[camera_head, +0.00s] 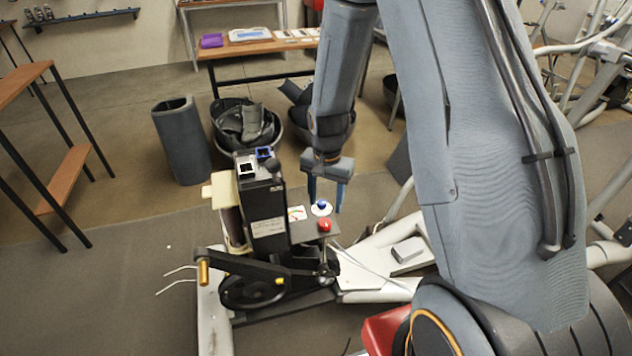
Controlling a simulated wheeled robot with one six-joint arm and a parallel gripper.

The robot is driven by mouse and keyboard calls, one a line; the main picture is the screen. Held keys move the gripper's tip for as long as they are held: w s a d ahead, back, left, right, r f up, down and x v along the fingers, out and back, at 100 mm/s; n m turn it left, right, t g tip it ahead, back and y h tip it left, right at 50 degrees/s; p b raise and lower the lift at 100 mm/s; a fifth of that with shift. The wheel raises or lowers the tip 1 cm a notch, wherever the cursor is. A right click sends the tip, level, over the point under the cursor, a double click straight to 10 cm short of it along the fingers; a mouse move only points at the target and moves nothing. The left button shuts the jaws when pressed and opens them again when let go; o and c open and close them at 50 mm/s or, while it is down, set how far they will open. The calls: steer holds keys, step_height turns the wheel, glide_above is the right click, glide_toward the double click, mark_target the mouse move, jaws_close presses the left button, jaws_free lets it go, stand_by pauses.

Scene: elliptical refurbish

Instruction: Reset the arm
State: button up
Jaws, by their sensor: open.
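My arm reaches up and forward from the lower right, then bends down towards the middle. My gripper (326,196) points down with its two blue fingers apart and nothing between them. It hangs over or just behind a small panel that carries a red button (324,225) and a blue knob (321,207) on a white disc. I cannot tell the exact gap between the fingertips and the panel. A black upright box (263,208) with a label stands just left of the gripper, apart from it.
Below is a machine base with a black crank (250,290) and white frame (385,255). Behind stand a grey cylinder bin (181,140), black tubs (245,128) and a wooden table (262,48). A shelf (66,180) is at left. Carpet at lower left is mostly clear.

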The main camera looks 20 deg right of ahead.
steer(key=s+a+r+n, duration=0.1)
steer(key=s+r+n, duration=0.7)
steer(key=s+r, duration=0.8)
steer(key=shift+s+a+r+t, duration=0.15)
steer(key=shift+s+r+t, duration=0.05)
steer(key=shift+s+t, duration=0.2)
stand_by(0.7)
